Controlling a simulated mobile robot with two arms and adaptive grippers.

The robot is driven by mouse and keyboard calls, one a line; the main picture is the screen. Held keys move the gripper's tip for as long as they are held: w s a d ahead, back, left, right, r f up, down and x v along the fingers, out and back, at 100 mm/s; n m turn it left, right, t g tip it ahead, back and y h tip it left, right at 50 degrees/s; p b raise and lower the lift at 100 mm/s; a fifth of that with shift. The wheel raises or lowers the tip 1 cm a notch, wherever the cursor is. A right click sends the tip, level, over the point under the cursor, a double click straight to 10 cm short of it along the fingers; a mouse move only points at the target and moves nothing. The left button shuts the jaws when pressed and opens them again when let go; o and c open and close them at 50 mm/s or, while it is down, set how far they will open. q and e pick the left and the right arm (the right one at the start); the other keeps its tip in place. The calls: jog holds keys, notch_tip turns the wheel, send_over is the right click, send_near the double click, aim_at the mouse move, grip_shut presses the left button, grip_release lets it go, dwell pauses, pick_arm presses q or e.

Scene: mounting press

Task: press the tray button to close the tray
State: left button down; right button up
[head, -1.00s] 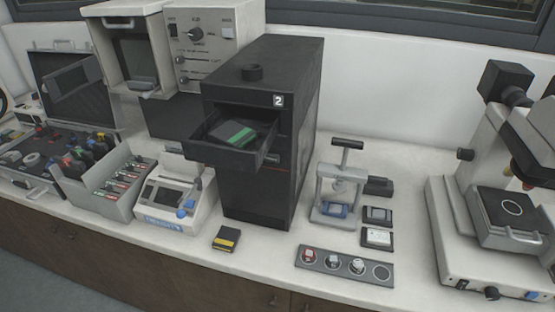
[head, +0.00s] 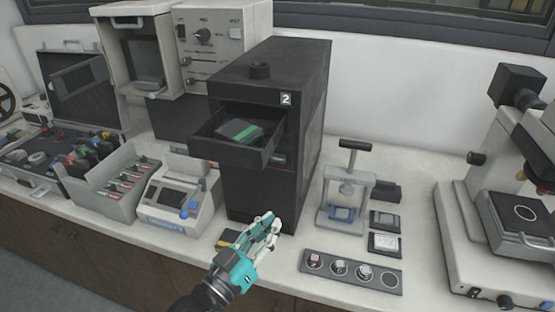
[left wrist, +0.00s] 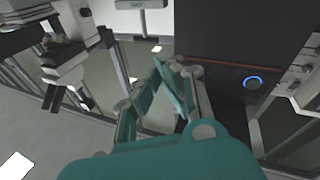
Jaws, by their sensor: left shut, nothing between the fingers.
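The black machine (head: 262,190) marked 2 stands in the middle of the counter. Its tray (head: 225,150) is pulled out at the front and holds a dark block with a green stripe (head: 240,130). My left gripper (head: 272,222) is shut and empty, low in front of the machine, below the tray. In the left wrist view its teal fingers (left wrist: 170,72) are together. A round button with a lit blue ring (left wrist: 253,83) shows on a dark face to their right, apart from them. The button is not visible in the head view. My right gripper is out of view.
A small black and yellow box (head: 227,240) lies beside my left gripper, partly hidden. A strip with round samples (head: 350,271) and a small hand press (head: 345,190) stand to the right. A white device (head: 178,205) stands left; a microscope (head: 480,225) far right.

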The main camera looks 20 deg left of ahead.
aim_at(278, 158)
pick_arm(q)
jog(key=a+r+n+t, duration=0.2)
jog(key=r+t, duration=0.3)
jog(key=r, duration=0.3)
jog(key=shift+s+a+n+y, duration=0.3)
jog(key=shift+a, duration=0.2)
jog(key=shift+r, duration=0.1)
jog(key=w, duration=0.4)
jog(key=w+b, duration=0.1)
jog(key=w, duration=0.3)
jog(key=shift+w+d+b, duration=0.2)
jog(key=shift+w+b, duration=0.1)
jog(key=shift+w, duration=0.1)
dwell(0.6)
jog(key=shift+w, duration=0.45)
